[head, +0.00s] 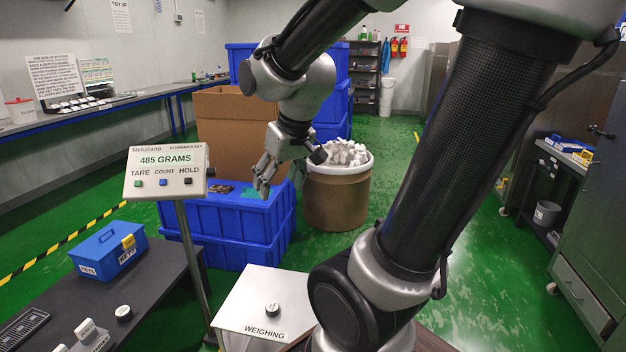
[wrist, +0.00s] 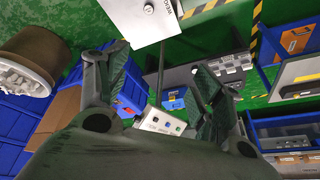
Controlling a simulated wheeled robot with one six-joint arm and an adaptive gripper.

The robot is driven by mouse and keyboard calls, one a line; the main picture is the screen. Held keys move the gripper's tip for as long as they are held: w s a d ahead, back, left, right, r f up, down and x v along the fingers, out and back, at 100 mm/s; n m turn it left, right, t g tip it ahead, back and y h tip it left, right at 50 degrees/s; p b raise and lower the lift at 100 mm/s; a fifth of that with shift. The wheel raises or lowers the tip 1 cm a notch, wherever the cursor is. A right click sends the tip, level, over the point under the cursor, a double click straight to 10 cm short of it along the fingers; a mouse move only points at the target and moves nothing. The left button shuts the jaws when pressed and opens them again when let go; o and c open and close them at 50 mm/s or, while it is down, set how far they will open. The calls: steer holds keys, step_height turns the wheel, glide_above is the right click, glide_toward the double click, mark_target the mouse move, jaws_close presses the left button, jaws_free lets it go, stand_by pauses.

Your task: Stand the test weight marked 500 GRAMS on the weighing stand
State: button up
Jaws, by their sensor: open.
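The weighing stand (head: 258,300) has a pale square plate marked WEIGHING, in front of me in the head view. A small round test weight (head: 272,310) with a pale top and dark side stands upright on it; its marking is too small to read. The plate (wrist: 128,20) and that weight (wrist: 148,8) also show at the top of the wrist view. The display (head: 166,159) reads 485 GRAMS. A similar round piece (head: 123,313) stands on the dark bench. My gripper (head: 279,178) is open and empty, high up beyond the stand and apart from the weight.
The dark bench (head: 150,272) at left carries a blue KEYS box (head: 108,250), pale blocks (head: 88,330) and a dark tray (head: 22,327). Blue crates (head: 232,228), a cardboard box (head: 225,115) and a drum of white pieces (head: 336,200) stand beyond. The display's post rises beside the stand.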

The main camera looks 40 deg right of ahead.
steer(key=s+r, duration=0.4)
steer(key=s, duration=0.6)
steer(key=shift+s+d+n, duration=0.3)
steer(key=shift+s, duration=0.05)
stand_by(1.3)
